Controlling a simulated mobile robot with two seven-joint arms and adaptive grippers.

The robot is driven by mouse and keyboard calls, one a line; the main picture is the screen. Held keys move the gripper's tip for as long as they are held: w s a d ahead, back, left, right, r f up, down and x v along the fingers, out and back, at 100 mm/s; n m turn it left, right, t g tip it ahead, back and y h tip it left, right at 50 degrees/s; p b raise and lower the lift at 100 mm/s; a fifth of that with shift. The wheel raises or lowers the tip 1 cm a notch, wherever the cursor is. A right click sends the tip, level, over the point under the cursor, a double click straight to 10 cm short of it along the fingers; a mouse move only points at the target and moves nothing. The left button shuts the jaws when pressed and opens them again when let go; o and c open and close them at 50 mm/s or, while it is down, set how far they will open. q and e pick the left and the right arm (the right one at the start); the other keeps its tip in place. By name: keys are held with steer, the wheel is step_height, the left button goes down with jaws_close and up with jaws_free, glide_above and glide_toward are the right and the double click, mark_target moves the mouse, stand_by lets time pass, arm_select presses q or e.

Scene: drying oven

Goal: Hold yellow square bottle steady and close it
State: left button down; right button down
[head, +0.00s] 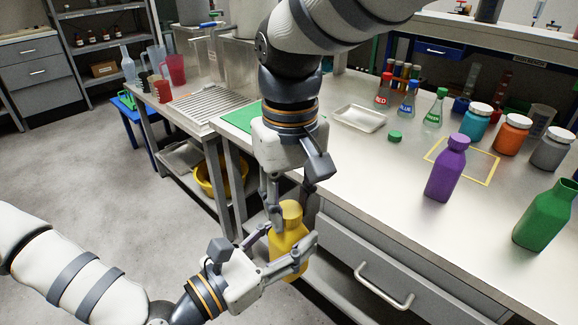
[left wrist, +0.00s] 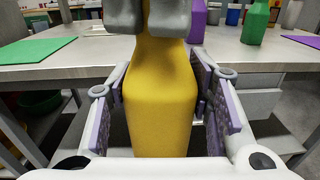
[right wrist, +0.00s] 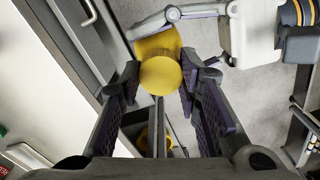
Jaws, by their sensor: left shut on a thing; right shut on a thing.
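The yellow square bottle (head: 287,250) is upright in the air in front of the workbench edge. My left gripper (head: 284,254) is shut on its body from the lower left; the body also fills the middle of the left wrist view (left wrist: 158,105). The round yellow cap (head: 291,210) is at the bottle's top. My right gripper (head: 289,205) points down and is shut on the cap from above. In the right wrist view the cap (right wrist: 161,75) lies between the fingertips over the bottle. Whether the cap is fully seated I cannot tell.
The workbench (head: 375,170) has a drawer front (head: 365,265) with a handle close to the bottle. On top stand a purple bottle (head: 446,170), an open green bottle (head: 546,215), a loose green cap (head: 394,137) and a metal tray (head: 359,118). The floor at left is free.

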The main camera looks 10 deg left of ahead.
steer(key=c, duration=1.1)
jaws_free()
step_height(320, 180, up, 12)
